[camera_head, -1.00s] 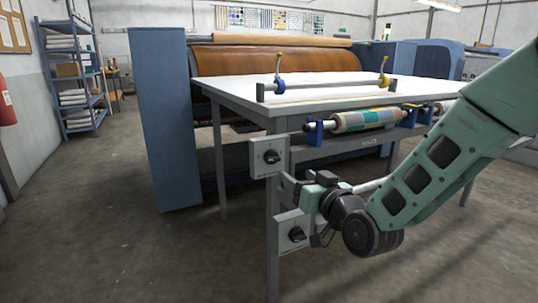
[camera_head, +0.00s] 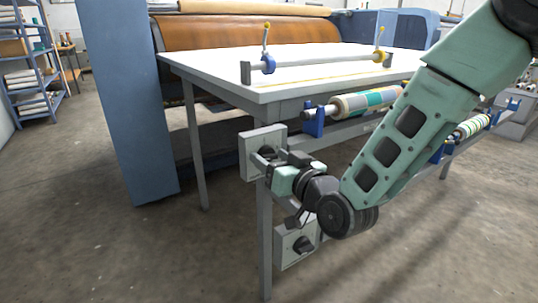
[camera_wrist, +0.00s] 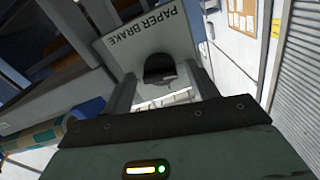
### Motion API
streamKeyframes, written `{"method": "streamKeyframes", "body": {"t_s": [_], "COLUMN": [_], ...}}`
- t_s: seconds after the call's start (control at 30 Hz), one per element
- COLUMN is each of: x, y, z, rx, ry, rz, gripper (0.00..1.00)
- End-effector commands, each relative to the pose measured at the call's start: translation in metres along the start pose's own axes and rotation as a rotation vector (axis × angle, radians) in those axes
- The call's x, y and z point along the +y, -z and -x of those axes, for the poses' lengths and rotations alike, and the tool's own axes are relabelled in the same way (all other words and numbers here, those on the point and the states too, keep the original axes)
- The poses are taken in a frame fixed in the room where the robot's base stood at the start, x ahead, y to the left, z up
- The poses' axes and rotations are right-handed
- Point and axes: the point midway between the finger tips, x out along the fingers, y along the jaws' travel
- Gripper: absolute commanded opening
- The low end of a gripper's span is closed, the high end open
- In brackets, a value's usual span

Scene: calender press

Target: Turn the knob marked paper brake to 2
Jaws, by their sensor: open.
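The paper brake plate (camera_wrist: 127,40) fills the upper middle of the wrist view, its label upside down. Its dark knob (camera_wrist: 158,66) shows between the two fingers of my gripper (camera_wrist: 164,80), which is open. I cannot tell whether the fingers touch the knob. The number marks on the plate are not readable, so the knob's setting cannot be told. In the head view the upper switch box (camera_head: 250,157) is on the table's front corner, and my gripper (camera_head: 266,163) is right at its face, partly hiding the knob.
A second box with a dark knob (camera_head: 302,244) is lower on the same table leg, just below my wrist. The white table (camera_head: 215,70) stands behind, with a patterned roll (camera_head: 362,103) under its edge. A blue press column (camera_head: 112,110) is at the left. The floor in front is clear.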

Motion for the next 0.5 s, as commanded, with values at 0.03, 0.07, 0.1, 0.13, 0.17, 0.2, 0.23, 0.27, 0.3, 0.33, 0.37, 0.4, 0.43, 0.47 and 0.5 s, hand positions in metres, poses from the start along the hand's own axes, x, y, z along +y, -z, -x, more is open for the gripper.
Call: {"method": "streamKeyframes", "body": {"t_s": [0.03,0.07,0.1,0.13,0.17,0.2,0.23,0.27,0.3,0.33,0.37,0.4,0.43,0.47,0.5], "x": [-0.0001,-0.0001,-0.0001,-0.0001,-0.0001,-0.0001,-0.0001,-0.0001,-0.0001,-0.0001,-0.0001,-0.0001,-0.0001,-0.0001,-0.0001], "y": [0.0,0.0,0.0,0.0,0.0,0.0,0.0,0.0,0.0,0.0,0.0,0.0,0.0001,0.0,0.0], "z": [0.0001,0.0001,0.0,0.0,0.0,0.0,0.0,-0.0001,-0.0001,-0.0001,-0.0001,-0.0001,-0.0001,-0.0001,-0.0001], "rx": [0.0,0.0,0.0,0.0,0.0,0.0,0.0,0.0,0.0,0.0,0.0,0.0,0.0,0.0,0.0], "ry": [0.0,0.0,0.0,0.0,0.0,0.0,0.0,0.0,0.0,0.0,0.0,0.0,0.0,0.0,0.0], "rz": [0.0,0.0,0.0,0.0,0.0,0.0,0.0,0.0,0.0,0.0,0.0,0.0,0.0,0.0,-0.001], "gripper": [0.59,0.59,0.59,0.59,0.59,0.53,0.45,0.36,0.25,0.17,0.14,0.14,0.14,0.14,0.14]}}
